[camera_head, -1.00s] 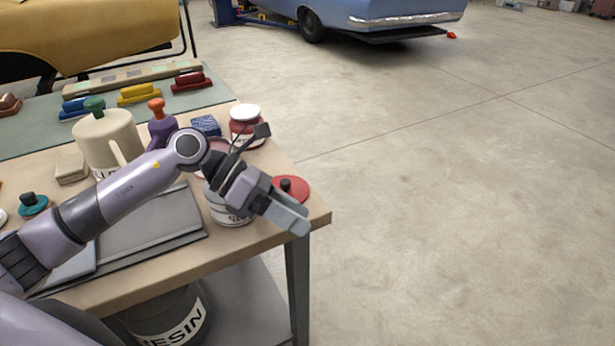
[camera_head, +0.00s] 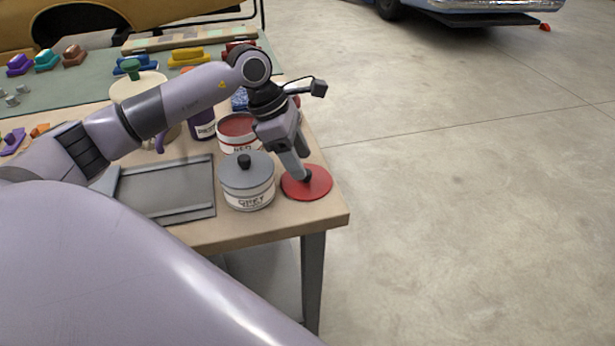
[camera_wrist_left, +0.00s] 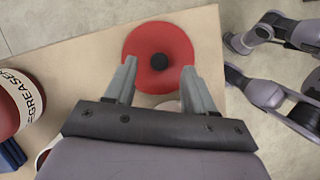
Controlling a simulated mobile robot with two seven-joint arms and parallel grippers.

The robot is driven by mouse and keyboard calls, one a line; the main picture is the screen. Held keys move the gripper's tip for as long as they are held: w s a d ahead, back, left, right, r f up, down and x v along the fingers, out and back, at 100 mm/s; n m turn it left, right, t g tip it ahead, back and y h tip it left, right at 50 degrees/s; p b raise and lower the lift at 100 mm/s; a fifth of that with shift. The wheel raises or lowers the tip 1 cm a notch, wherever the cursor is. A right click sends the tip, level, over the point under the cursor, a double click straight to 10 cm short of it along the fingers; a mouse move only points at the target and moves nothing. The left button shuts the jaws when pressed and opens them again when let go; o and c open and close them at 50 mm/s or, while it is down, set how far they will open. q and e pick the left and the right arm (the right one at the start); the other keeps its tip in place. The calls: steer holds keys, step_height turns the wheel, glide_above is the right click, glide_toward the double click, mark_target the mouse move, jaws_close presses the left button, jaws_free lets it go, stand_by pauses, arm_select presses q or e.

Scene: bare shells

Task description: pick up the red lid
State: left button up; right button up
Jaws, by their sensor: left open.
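The red lid (camera_head: 312,184) is a flat red disc with a black knob, lying on the table near its right front corner. In the left wrist view the red lid (camera_wrist_left: 160,42) lies just beyond my fingertips, its black knob (camera_wrist_left: 159,61) in line with the gap between them. My left gripper (camera_head: 302,176) points down over the lid, close to the knob. In the left wrist view my left gripper (camera_wrist_left: 160,70) is open with nothing between its fingers. The head view does not show clearly whether a finger touches the knob.
A grey lidded tin (camera_head: 247,190) stands just left of the lid. An open red tin (camera_head: 238,128) stands behind it. A grey tray (camera_head: 170,190) lies further left. The table's right edge is close to the lid, with open floor beyond.

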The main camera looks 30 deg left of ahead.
arm_select(q)
steer(key=shift+x, duration=1.45)
jaws_close()
arm_select(e)
steer(key=shift+r, duration=0.2)
arm_select(q)
steer(key=shift+r, duration=0.2)
